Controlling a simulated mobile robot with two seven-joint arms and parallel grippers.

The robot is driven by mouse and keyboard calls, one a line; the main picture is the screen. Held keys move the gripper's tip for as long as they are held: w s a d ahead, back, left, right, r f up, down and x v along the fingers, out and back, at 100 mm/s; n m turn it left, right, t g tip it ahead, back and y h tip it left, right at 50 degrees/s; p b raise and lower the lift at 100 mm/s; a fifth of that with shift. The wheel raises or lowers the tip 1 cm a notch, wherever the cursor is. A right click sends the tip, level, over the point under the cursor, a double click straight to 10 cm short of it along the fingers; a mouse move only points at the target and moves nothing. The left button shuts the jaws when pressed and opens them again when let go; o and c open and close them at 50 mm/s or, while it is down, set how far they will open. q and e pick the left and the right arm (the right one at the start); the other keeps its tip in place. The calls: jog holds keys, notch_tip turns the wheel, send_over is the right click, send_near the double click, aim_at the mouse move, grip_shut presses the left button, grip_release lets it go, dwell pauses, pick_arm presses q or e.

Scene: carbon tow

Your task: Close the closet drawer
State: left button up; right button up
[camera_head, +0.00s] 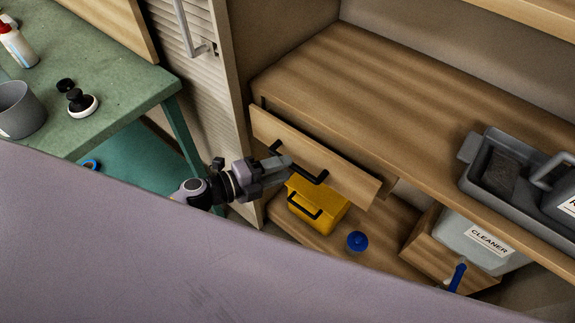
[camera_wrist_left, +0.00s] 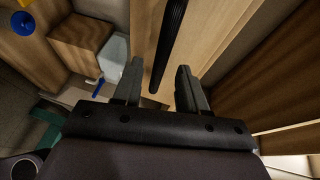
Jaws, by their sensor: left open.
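The closet drawer (camera_head: 347,173) has a light wooden front with a black bar handle (camera_head: 313,177). It hangs under the wooden closet top and its front appears to stand out from the closet. My left gripper (camera_head: 287,163) is at the handle, in front of the drawer. In the left wrist view, the fingers (camera_wrist_left: 159,72) are open and spread to either side of the black handle (camera_wrist_left: 172,35), with the drawer front (camera_wrist_left: 205,35) behind it. I cannot tell whether either finger touches the handle. My right gripper is not in view.
Below the drawer, a yellow box (camera_head: 325,213) and a blue round object (camera_head: 357,241) sit on the lower shelf. A wooden crate (camera_head: 430,256) holds a cleaner container (camera_head: 480,240). A grey tray (camera_head: 480,185) stands on the closet top. A green table (camera_head: 120,90) is at left.

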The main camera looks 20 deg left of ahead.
aim_at(301, 154)
pick_arm(q)
jog(key=shift+x, duration=1.1)
grip_shut()
jog(key=shift+w+d+b, duration=0.15)
jog(key=shift+w+d, duration=0.1)
jog(key=shift+w, duration=0.35)
jog(key=shift+w+d+b, duration=0.15)
jog(key=shift+w+d, duration=0.05)
jog(key=shift+w, duration=0.45)
jog(key=shift+w+d+b, duration=0.15)
jog(key=shift+w+d, duration=0.1)
jog(key=shift+w, duration=0.35)
jog(key=shift+w+d, duration=0.1)
jog(key=shift+w, duration=0.2)
jog(key=shift+w+r, duration=0.1)
